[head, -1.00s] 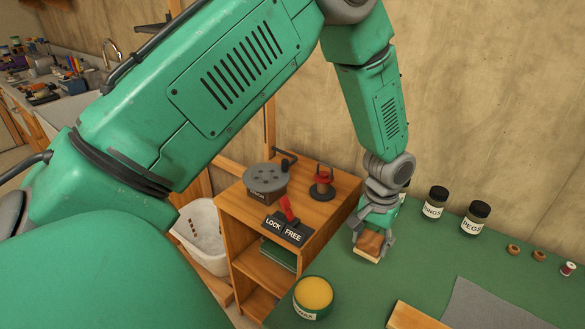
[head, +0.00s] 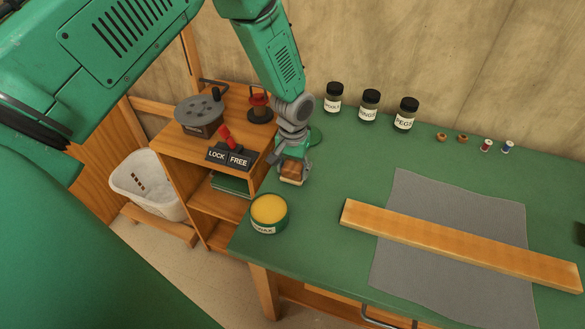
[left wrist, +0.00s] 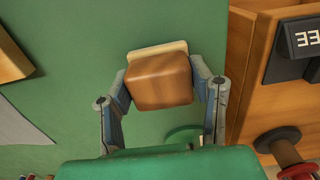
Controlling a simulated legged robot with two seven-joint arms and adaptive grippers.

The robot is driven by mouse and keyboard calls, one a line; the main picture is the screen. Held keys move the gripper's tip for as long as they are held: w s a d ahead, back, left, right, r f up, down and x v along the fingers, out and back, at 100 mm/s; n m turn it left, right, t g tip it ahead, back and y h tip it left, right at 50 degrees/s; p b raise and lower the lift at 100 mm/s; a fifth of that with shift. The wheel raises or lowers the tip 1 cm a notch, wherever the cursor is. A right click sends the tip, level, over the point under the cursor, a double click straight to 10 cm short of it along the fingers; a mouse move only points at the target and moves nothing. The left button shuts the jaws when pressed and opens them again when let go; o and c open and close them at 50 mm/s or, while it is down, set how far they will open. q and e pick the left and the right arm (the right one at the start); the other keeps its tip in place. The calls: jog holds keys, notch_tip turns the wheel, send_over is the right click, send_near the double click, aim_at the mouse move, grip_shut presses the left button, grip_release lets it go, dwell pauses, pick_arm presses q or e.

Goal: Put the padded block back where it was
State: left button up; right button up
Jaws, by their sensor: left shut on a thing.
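The padded block (head: 292,172) is a small brown block with a cream pad along one face. It is over the green table (head: 330,265) at its left end, beside the wooden shelf unit. My left gripper (head: 293,168) is shut on the block. In the left wrist view the block (left wrist: 158,82) sits between the two fingers, with its cream pad (left wrist: 157,50) on the far side. I cannot tell whether the pad touches the table. My right gripper is not in view.
A yellow wax tin (head: 269,212) stands near the table's front left. A long plank (head: 455,243) lies across a grey mat (head: 410,190). Several jars (head: 369,105) line the back. The shelf unit (head: 165,148) carries a LOCK/FREE lever (head: 229,152). Green tabletop is bare between tin and mat.

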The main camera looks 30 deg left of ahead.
aim_at(293, 166)
pick_arm(q)
jog(key=shift+d+f, duration=0.1)
jog(key=shift+d, duration=0.1)
jog(key=shift+f, duration=0.1)
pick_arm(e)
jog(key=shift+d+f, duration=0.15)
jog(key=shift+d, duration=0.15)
pick_arm(q)
jog(key=o, duration=1.2)
jog(key=shift+a, duration=0.1)
jog(key=shift+c, duration=0.2)
jog(key=shift+o, duration=0.8)
jog(key=shift+a+f, duration=0.15)
jog(key=shift+a, duration=0.1)
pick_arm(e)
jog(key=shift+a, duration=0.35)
pick_arm(q)
jog(key=shift+d+r, duration=0.1)
jog(key=shift+r, duration=0.25)
notch_tip(293, 166, up, 12)
jog(key=shift+f, duration=0.15)
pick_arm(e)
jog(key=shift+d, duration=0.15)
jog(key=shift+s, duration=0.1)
